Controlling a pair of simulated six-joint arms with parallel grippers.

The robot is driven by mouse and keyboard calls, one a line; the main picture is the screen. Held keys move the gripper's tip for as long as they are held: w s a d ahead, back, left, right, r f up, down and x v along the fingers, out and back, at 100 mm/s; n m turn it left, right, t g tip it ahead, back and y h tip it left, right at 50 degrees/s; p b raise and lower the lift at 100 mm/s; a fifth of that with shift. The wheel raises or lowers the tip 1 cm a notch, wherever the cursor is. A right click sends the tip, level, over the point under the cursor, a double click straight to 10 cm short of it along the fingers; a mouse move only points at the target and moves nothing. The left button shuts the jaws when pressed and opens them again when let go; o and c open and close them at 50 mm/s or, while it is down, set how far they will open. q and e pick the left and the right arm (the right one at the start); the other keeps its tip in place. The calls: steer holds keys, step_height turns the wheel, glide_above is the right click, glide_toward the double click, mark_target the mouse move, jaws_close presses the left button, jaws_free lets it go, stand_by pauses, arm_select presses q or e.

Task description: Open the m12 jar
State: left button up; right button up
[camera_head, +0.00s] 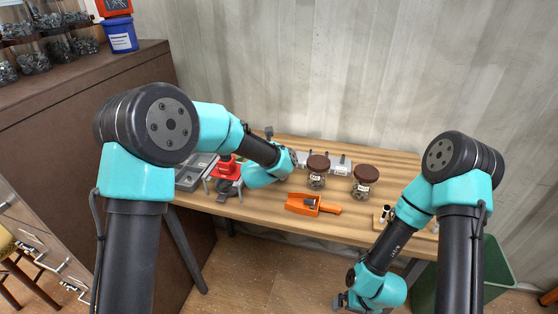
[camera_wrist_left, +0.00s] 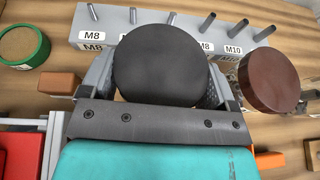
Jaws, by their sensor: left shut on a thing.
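Two clear jars with dark brown lids stand on the wooden table in the head view: the left jar (camera_head: 317,180) and the right jar (camera_head: 362,189). Their labels are too small to read, so I cannot tell which is m12.
A pale rack (camera_wrist_left: 122,20) with upright pins, labelled M8 and M10, stands behind the jars. An orange scoop (camera_head: 302,204) lies in front of them. A red device (camera_head: 228,168) and grey trays (camera_head: 195,172) are at left. A green bin (camera_head: 496,272) stands at lower right.

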arm_select(q)
steer(key=shift+f, duration=0.45)
steer(key=shift+f, duration=0.15)
steer(key=o, duration=1.6)
steer(key=shift+s+a+r, duration=0.15)
steer(key=shift+s+r, duration=0.2)
steer(key=shift+s, duration=0.1)
steer(key=v, duration=1.1)
steer(key=shift+f, duration=0.1)
